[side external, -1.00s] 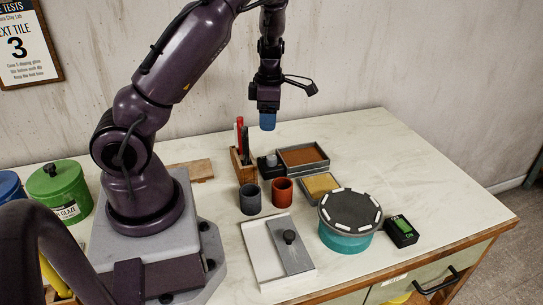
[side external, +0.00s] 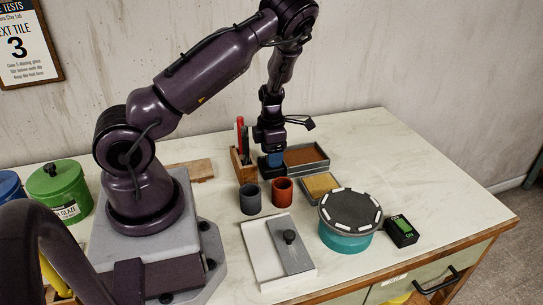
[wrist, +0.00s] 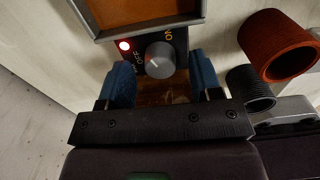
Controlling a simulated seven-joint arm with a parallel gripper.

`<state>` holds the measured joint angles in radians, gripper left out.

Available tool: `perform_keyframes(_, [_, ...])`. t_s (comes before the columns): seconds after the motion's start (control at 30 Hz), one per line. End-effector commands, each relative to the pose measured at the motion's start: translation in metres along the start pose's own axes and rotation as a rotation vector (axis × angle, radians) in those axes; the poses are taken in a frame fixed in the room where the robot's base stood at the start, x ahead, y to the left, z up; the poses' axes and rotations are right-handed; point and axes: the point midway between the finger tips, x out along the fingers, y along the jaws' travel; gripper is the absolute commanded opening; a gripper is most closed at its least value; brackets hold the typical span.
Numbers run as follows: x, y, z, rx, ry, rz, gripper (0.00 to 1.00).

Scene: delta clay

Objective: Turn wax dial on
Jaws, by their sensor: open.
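The wax dial is a round grey knob (wrist: 160,59) on a small black box (wrist: 181,45), seen at top centre in the wrist view. "ON" is printed on the box's right, "OFF" towards its left. Which way the knob points is unclear. My gripper (wrist: 162,80) is open with blue fingertips on either side of the knob, slightly short of it in that view; contact cannot be told. In the side view my gripper (side external: 275,160) points down over the box, mostly hiding it.
A grey-rimmed tray with brown contents (side external: 305,155) is right beside the box. A wooden tool holder (side external: 242,168) stands close left. Dark grey (side external: 250,199) and red (side external: 282,192) cups stand in front. A turntable (side external: 346,238) is at right. The table's far right is clear.

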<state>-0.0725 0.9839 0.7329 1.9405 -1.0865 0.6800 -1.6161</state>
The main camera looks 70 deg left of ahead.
Motion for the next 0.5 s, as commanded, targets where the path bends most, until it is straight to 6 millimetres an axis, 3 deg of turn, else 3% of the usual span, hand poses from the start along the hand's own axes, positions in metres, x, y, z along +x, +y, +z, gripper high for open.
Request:
perform_keyframes(0.13, [0.0097,0.0000,-0.0003,0.000,0.001,-0.001,0.59])
perform_keyframes(0.4, [0.0110,-0.0001,0.0001,0.001,-0.001,0.000,0.59])
perform_keyframes(0.43, [0.0110,-0.0001,0.0001,0.001,-0.001,0.000,0.56])
perform_keyframes(0.5, [0.0109,-0.0001,0.0001,0.001,-0.001,0.000,0.40])
